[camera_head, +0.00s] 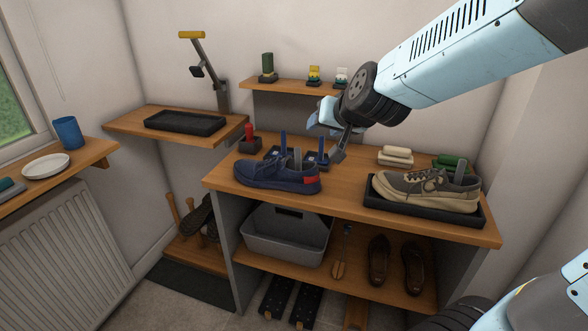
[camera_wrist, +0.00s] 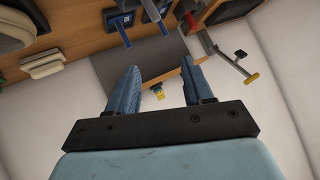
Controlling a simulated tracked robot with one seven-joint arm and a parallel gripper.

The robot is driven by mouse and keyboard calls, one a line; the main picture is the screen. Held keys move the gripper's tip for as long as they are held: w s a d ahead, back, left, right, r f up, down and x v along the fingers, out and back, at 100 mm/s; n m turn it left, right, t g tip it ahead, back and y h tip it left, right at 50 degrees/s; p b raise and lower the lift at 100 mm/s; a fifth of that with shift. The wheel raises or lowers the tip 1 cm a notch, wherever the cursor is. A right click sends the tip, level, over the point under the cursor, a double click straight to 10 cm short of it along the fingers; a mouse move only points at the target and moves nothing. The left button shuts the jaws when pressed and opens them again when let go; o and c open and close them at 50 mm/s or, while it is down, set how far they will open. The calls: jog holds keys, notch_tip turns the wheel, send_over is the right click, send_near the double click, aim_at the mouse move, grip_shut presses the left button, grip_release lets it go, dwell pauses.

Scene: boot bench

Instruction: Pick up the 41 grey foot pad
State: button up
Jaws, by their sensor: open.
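A grey upright pad (camera_head: 298,158) stands behind the blue shoe (camera_head: 270,176) on the bench, between two blue upright pads, the left one (camera_head: 283,145) and the right one (camera_head: 323,150). Another grey piece (camera_head: 460,170) sticks up from the beige shoe (camera_head: 425,188). No size number is readable on any of them. A grey pad (camera_wrist: 151,11) also shows at the top of the wrist view, beside a blue one (camera_wrist: 123,32). My gripper (camera_head: 330,136) is open and empty above the bench, right of and above the pads; its fingers (camera_wrist: 159,72) also show apart in the wrist view.
The beige shoe stands in a black tray (camera_head: 375,204). A red-handled item (camera_head: 249,134) stands left of the pads. Stacked pale blocks (camera_head: 396,157) and a green brush (camera_head: 449,162) lie at the back right. A small shelf (camera_head: 290,87) holds several items above the bench.

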jog(key=w+a+f+m+t, duration=0.1)
jog(key=w+a+f+t, duration=0.1)
jog(key=w+a+f, duration=0.25)
jog(key=m+t+h, duration=0.2)
jog(key=t+h, duration=0.3)
jog(key=h, duration=0.5)
send_near(297, 156)
jog(key=x, duration=0.5)
jog(key=shift+w+r, duration=0.3)
jog(key=shift+w, duration=0.05)
jog(key=shift+f+x, duration=0.15)
jog(key=shift+x, duration=1.15)
jog(key=shift+f+x, duration=0.15)
jog(key=shift+x, duration=1.1)
jog(key=shift+d, duration=0.1)
jog(key=shift+c, duration=0.4)
grip_shut()
